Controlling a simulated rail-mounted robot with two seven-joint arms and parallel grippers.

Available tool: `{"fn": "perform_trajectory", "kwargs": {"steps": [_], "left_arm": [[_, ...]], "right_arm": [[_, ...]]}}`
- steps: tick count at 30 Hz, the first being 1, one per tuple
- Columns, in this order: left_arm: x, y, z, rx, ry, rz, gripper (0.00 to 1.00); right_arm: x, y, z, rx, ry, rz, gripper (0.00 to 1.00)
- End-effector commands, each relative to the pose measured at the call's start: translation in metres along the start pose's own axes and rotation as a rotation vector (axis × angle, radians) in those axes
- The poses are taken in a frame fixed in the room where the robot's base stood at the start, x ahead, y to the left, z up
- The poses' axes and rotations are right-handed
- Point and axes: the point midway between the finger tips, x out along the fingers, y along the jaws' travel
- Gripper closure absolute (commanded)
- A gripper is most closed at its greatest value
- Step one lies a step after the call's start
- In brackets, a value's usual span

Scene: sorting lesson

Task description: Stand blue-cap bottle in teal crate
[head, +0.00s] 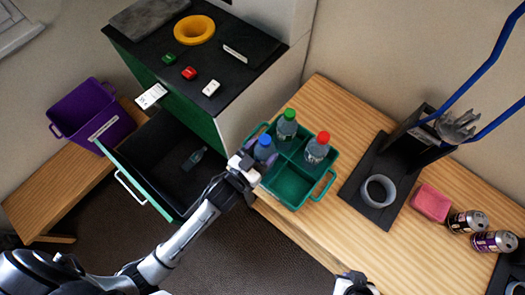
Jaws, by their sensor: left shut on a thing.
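The blue-cap bottle (264,149) is upright at the left compartment of the teal crate (319,192). My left gripper (246,166) is shut on it from the front left and hides its lower part. I cannot tell whether its base touches the crate floor. A green-cap bottle (287,126) and a red-cap bottle (317,148) stand in other compartments. The front compartment is empty. My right gripper (355,284) is only partly in view at the bottom edge, away from the crate, and its fingers cannot be made out.
A green cabinet with an open drawer (168,157) stands left of the crate; a small bottle (194,157) lies inside. A purple bin (92,115) is further left. Right of the crate are a black stand with a grey ring (378,191), a pink block (431,203) and cans (494,241).

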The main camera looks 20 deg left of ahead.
Motion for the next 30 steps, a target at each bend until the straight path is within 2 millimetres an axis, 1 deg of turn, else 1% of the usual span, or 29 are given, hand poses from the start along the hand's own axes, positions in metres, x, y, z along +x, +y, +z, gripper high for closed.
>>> {"fn": "perform_trajectory", "kwargs": {"steps": [1,10,20,21,22,23,25,26,30], "left_arm": [[0.000,0.000,0.005,0.000,-0.001,0.000,0.57],[0.000,0.000,0.005,0.000,0.001,0.000,0.57],[0.000,0.000,0.017,-0.001,-0.003,-0.001,0.57],[0.000,0.000,0.018,-0.001,-0.004,-0.001,0.60],[0.000,0.000,0.019,-0.001,-0.005,-0.001,0.60],[0.000,0.000,0.020,-0.001,-0.006,-0.001,0.64],[-0.001,0.000,0.020,0.000,-0.008,-0.001,0.65],[-0.001,0.000,0.021,0.000,-0.009,-0.001,0.34],[-0.001,0.000,0.020,0.000,-0.007,-0.001,0.20]], "right_arm": [[0.002,0.000,0.001,-0.002,0.000,0.001,1.00],[0.002,0.001,0.001,-0.002,-0.001,0.002,1.00],[0.004,-0.001,0.001,0.003,0.000,-0.003,1.00],[0.005,-0.002,0.001,0.004,0.000,-0.004,1.00],[0.005,-0.002,0.001,0.005,0.000,-0.004,1.00],[0.005,-0.002,0.001,0.005,0.000,-0.005,1.00],[0.005,-0.002,0.001,0.007,0.001,-0.005,1.00],[0.005,-0.002,0.001,0.007,0.001,-0.006,1.00],[0.005,-0.003,0.001,0.007,0.001,-0.006,1.00]]}}
